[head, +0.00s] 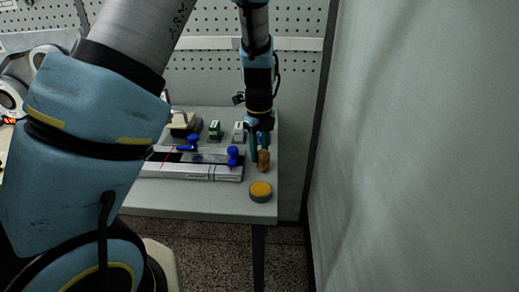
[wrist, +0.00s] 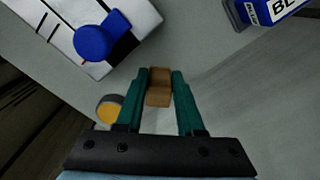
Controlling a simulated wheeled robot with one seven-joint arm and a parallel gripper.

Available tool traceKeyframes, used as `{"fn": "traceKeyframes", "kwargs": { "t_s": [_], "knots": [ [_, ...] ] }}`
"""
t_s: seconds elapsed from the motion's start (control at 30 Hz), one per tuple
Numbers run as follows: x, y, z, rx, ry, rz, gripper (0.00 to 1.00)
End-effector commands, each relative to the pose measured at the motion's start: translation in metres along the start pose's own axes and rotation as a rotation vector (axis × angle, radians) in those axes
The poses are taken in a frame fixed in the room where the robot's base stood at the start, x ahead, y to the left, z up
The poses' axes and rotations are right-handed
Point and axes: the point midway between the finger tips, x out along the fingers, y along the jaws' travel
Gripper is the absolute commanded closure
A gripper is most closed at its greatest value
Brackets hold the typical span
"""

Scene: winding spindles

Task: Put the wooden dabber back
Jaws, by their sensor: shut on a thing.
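The wooden dabber (head: 263,161) is a small brown piece near the right edge of the table. My gripper (head: 260,150) points down and is shut on it. In the wrist view the wooden dabber (wrist: 159,88) sits between the tips of the two green fingers of my gripper (wrist: 160,85). A round grey tin with a yellow-orange top (head: 261,189) stands nearer the front right corner, apart from the dabber. It also shows in the wrist view (wrist: 110,110). Whether the dabber touches the table I cannot tell.
A white fixture (head: 215,172) with blue knobs (head: 233,156) lies left of my gripper. A green-and-white item (head: 214,130) and a blue labelled box (wrist: 270,10) are nearby. The table's right edge and a grey curtain (head: 420,150) lie to the right.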

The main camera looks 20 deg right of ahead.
Motion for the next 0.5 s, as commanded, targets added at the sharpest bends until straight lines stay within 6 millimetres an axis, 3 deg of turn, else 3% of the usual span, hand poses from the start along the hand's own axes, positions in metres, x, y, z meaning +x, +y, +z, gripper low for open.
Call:
{"fn": "traceKeyframes", "kwargs": {
  "t_s": [0.2,0.23,0.5],
  "knots": [
    [0.004,0.0001,0.0004,-0.002,0.0,0.0,1.0],
    [0.0038,0.0001,0.0004,-0.002,0.0,0.0,0.62],
    [0.0026,0.0001,0.0002,-0.001,0.0,0.0,0.33]
  ]
}}
